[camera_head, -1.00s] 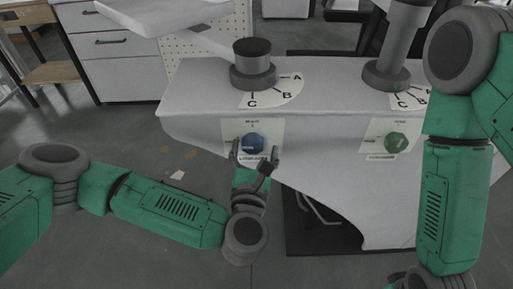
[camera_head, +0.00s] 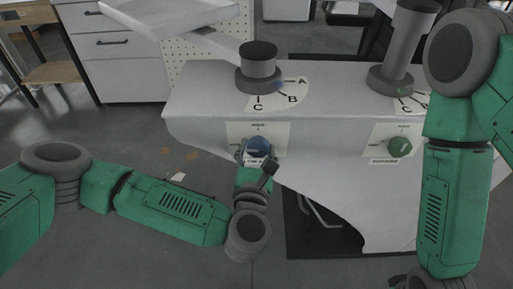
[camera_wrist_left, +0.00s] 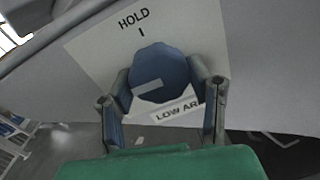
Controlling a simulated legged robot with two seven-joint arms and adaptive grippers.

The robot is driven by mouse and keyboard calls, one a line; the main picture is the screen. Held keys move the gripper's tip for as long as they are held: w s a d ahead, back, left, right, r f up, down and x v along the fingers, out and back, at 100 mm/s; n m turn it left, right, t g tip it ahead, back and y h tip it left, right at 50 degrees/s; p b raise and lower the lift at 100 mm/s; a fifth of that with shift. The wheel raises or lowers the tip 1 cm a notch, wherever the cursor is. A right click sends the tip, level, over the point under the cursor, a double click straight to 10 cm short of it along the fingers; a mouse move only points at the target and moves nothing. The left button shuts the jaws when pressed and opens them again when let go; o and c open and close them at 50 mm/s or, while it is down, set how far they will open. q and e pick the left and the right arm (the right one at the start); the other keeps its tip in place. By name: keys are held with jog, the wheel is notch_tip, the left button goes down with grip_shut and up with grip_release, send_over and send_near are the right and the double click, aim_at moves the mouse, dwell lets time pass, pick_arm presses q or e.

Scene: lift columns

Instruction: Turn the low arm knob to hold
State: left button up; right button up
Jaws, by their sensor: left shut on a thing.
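The low arm knob (camera_head: 258,146) is blue and sits on a white label plate (camera_head: 280,130) on the front of the pale grey housing. In the left wrist view the knob (camera_wrist_left: 158,72) shows a pale bar across its lower left part. The word HOLD (camera_wrist_left: 134,19) and a tick are printed above it, and a partly covered LOW AR label is below it. My left gripper (camera_head: 255,156) is shut on the knob, with one finger at each side. My right arm (camera_head: 452,200) shows at the right, but its gripper is out of view.
A green knob (camera_head: 400,147) sits on the housing's front farther right. Two grey columns, the left column (camera_head: 258,66) and right column (camera_head: 403,50), stand on top beside lettered dials. A white tray (camera_head: 175,14) on an arm is at upper left. Open floor lies below left.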

pick_arm(q)
jog(key=shift+s+d+r+m+p, duration=0.1)
jog(key=shift+r+m+p, duration=0.05)
jog(key=shift+m+p, duration=1.35)
jog(key=shift+m, duration=0.3)
jog(key=m+p, duration=0.3)
jog(key=m, duration=0.2)
jog(key=shift+g+p, duration=0.4)
jog(key=m+y+p, duration=0.1)
jog(key=m+p, duration=0.2)
jog(key=m, duration=0.2)
jog(key=shift+s+m+y+p, duration=0.15)
jog(key=shift+m+p, duration=0.2)
jog(key=shift+m, duration=0.35)
jog(key=shift+m+y+p, duration=0.15)
jog(key=shift+m+p, duration=0.15)
jog(key=shift+m, duration=0.4)
jog(key=o, duration=1.2)
jog(key=shift+c, duration=0.2)
